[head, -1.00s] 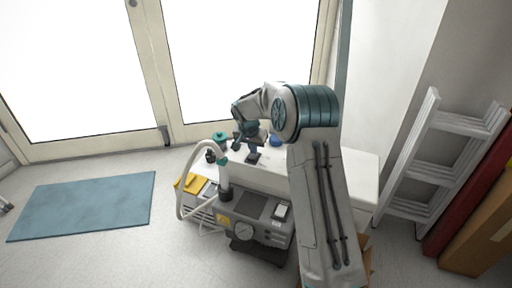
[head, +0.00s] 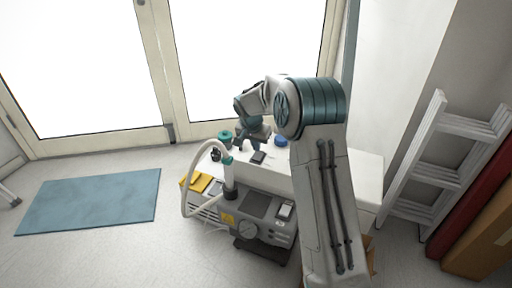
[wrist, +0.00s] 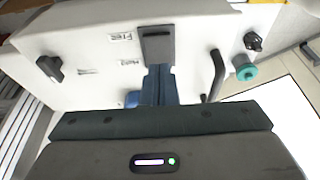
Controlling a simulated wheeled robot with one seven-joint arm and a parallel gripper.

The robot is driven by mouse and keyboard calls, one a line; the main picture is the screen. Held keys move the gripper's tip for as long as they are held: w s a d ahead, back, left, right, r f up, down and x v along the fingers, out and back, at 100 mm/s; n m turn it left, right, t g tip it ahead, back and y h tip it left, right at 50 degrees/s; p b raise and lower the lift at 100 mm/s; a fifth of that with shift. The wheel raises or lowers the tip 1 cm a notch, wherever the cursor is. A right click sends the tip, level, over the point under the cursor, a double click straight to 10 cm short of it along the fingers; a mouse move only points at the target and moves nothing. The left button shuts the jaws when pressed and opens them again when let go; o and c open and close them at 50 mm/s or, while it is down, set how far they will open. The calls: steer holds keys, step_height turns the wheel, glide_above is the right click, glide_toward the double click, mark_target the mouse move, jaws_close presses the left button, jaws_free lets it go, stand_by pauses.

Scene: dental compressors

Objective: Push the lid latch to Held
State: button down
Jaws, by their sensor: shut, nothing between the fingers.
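The lid latch is a dark grey block (wrist: 157,44) on the white lid (wrist: 90,85), at top centre in the wrist view. A "Free" label and, below it, a "Held" label are just to its left. In the head view the latch is a small dark piece (head: 258,157) on the white top. My gripper (wrist: 159,70) is shut and empty. Its blue fingers point at the latch's near end and overlap it in the picture; I cannot tell whether they touch. In the head view the gripper (head: 250,145) is just behind and left of the latch, its tips partly hidden.
A dark lever (wrist: 215,76), a black knob (wrist: 254,41) and a teal cap (wrist: 246,72) stand right of the latch. Another black knob (wrist: 50,68) is at left. A white hose (head: 187,190) arches beside the unit; a ladder (head: 435,165) leans at right.

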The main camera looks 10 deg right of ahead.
steer(key=p+v, duration=0.2)
steer(key=v, duration=0.9)
steer(key=shift+s, duration=0.15)
steer(key=shift+a, duration=0.1)
